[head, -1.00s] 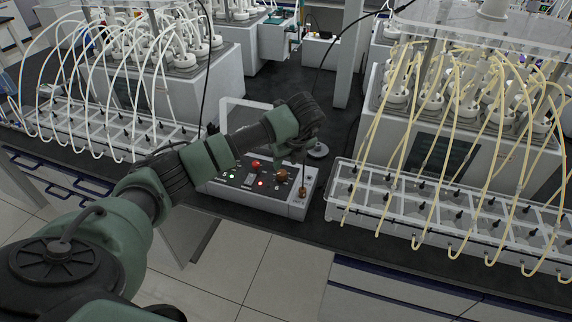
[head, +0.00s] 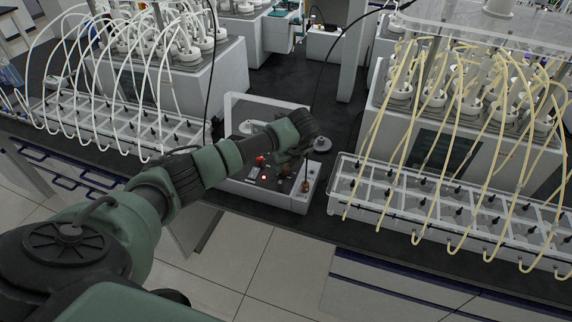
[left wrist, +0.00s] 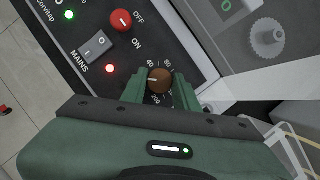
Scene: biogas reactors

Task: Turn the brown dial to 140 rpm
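The brown dial (left wrist: 159,80) is on the dark panel of the grey control box (head: 266,190). In the left wrist view its white mark points left. A scale surrounds it, with 40 and 80 readable above; the numbers below are partly covered. My left gripper (left wrist: 160,88) has its two green fingers apart, one on each side of the dial. I cannot tell whether they touch it. In the head view my left gripper (head: 295,152) hangs over the right part of the box and partly hides the panel. My right gripper is not in view.
A red OFF/ON knob (left wrist: 121,20), a grey mains switch (left wrist: 96,46) and lit lamps are beside the dial. Racks with white tubes (head: 95,122) stand left, and racks with yellowish tubes (head: 420,205) stand close on the right. A black cable rises behind the box.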

